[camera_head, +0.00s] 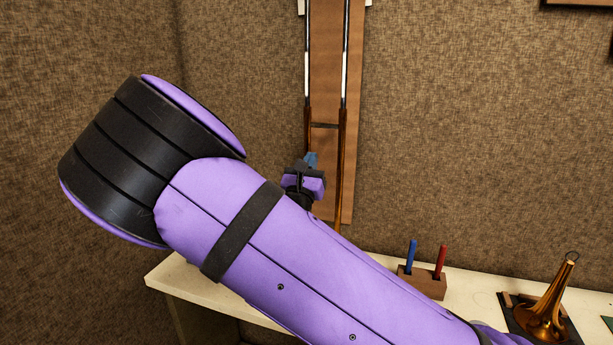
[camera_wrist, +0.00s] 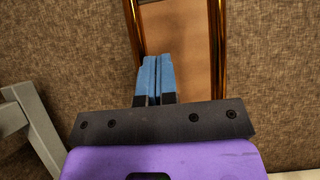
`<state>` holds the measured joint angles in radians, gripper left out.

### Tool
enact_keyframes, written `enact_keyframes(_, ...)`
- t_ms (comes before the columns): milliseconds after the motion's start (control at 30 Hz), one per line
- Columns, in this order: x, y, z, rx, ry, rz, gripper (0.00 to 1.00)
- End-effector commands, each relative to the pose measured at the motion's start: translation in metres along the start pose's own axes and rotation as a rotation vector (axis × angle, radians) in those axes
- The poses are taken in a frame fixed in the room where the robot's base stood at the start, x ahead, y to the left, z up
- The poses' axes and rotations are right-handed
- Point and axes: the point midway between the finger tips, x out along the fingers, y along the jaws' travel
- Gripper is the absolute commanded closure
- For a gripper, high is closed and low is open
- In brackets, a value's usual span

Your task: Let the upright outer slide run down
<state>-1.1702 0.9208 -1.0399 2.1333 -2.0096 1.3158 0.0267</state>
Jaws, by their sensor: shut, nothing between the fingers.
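The outer slide (camera_head: 342,160) is a pair of copper-coloured tubes standing upright against a brown wooden board (camera_head: 327,70) on the wall. A thin crosspiece joins its tubes, and silvery inner tubes (camera_head: 346,50) show above it. In the wrist view the outer slide's tubes (camera_wrist: 217,60) rise on both sides of the board, beyond the fingers. My gripper (camera_wrist: 154,62) has blue fingertips pressed together with nothing between them. In the head view my gripper (camera_head: 310,158) is in front of the slide's left tube, below the crosspiece. I cannot tell whether it touches the tube. My arm hides the slide's lower end.
A pale bench (camera_head: 460,286) runs below the board. On it stand a wooden block (camera_head: 423,283) with a blue pen (camera_head: 410,256) and a red pen (camera_head: 440,262), and a brass bell (camera_head: 547,310) on a dark mat.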

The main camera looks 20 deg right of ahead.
Motion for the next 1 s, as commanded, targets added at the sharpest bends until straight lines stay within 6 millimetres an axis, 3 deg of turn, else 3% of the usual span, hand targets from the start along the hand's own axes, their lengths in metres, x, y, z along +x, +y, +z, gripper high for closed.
enact_keyframes(133,0.028,-0.001,0.000,0.000,-0.001,-0.002,1.00)
enact_keyframes(400,0.049,0.000,0.024,0.001,-0.001,0.000,1.00)
enact_keyframes(1000,0.058,0.001,0.030,0.002,0.001,-0.001,1.00)
